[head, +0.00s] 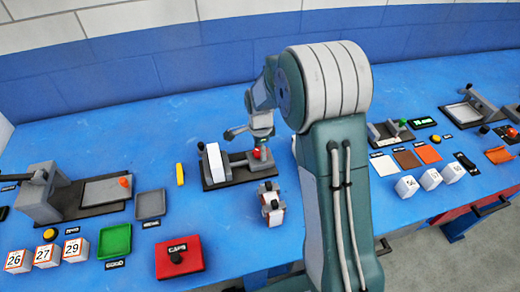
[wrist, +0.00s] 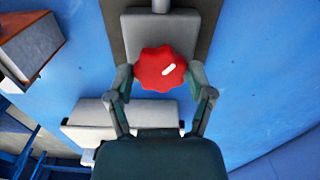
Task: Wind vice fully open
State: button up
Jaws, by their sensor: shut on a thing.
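The vice (head: 227,168) stands on a dark base plate near the middle of the blue bench in the head view. Its red scalloped knob (wrist: 162,68) with a white mark fills the middle of the wrist view; in the head view only a bit of red (head: 258,153) shows below my wrist. A grey vice block (wrist: 150,22) lies behind the knob. My gripper (wrist: 161,78) has one finger on each side of the knob and is shut on it. The jaw gap is hard to judge from these views.
A small grey-and-white block item (head: 271,203) stands in front of the vice, and a yellow block (head: 180,174) lies to its left. A red CAPS box (head: 180,256), green tray (head: 115,240) and numbered cubes (head: 45,256) are at the front left. Bench behind the vice is clear.

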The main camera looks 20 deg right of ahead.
jog(key=shift+f+n, duration=0.1)
jog(key=shift+n, duration=0.3)
jog(key=n, duration=0.5)
jog(key=shift+n, duration=0.3)
jog(key=n, duration=1.3)
jog(key=shift+n, duration=0.3)
jog(key=n, duration=0.6)
jog(key=o, duration=1.1)
jog(key=shift+w, duration=0.1)
